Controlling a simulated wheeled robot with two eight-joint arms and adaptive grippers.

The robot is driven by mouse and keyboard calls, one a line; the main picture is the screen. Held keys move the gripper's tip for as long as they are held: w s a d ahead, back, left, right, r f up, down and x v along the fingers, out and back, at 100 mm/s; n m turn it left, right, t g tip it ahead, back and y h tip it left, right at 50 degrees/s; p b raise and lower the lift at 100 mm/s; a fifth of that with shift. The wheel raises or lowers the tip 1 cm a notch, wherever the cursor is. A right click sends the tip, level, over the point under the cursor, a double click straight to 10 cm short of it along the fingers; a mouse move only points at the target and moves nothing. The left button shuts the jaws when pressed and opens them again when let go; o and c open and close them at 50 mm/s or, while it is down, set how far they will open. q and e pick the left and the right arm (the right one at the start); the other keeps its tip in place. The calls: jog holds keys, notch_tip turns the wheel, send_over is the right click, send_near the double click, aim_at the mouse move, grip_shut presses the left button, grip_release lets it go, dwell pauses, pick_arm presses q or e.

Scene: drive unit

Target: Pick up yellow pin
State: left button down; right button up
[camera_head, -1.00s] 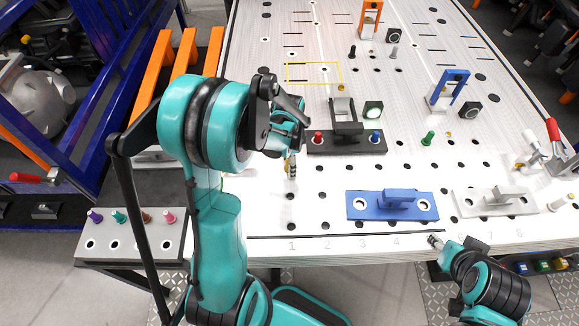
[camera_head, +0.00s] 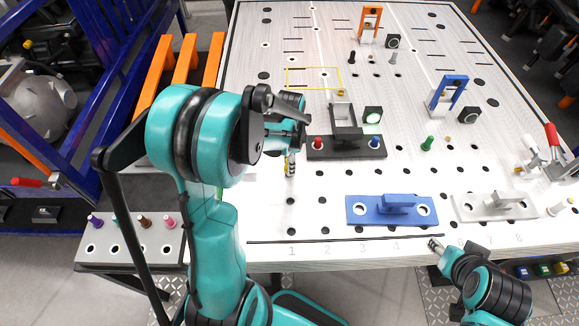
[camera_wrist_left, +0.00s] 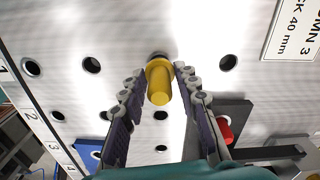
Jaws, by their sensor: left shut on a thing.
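The yellow pin (camera_wrist_left: 159,82) is between the two fingers of my left gripper (camera_wrist_left: 158,86) in the left wrist view, its far end at a dark hole in the white plate. I cannot tell whether it is clear of the hole. In the head view my left gripper (camera_head: 291,165) points down over the plate, left of the black fixture, with only a bit of yellow showing at its fingers. It is shut on the pin. My right gripper (camera_head: 436,245) is near the plate's front edge; its fingers are too small to read.
The black fixture (camera_head: 318,156) with red and blue pins stands right of my left gripper; its red pin (camera_wrist_left: 225,130) is close to a finger. A blue fixture (camera_head: 362,213) and a grey one (camera_head: 477,211) lie near the front. A pin rack (camera_head: 120,263) stands at left.

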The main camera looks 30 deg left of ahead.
pick_arm(q)
jog(key=w+d+r, duration=0.7)
jog(key=d+r, duration=0.1)
jog(key=d, duration=0.1)
jog(key=shift+d+r+p, duration=0.25)
jog(key=shift+d+p, duration=0.05)
jog(key=shift+p, duration=0.15)
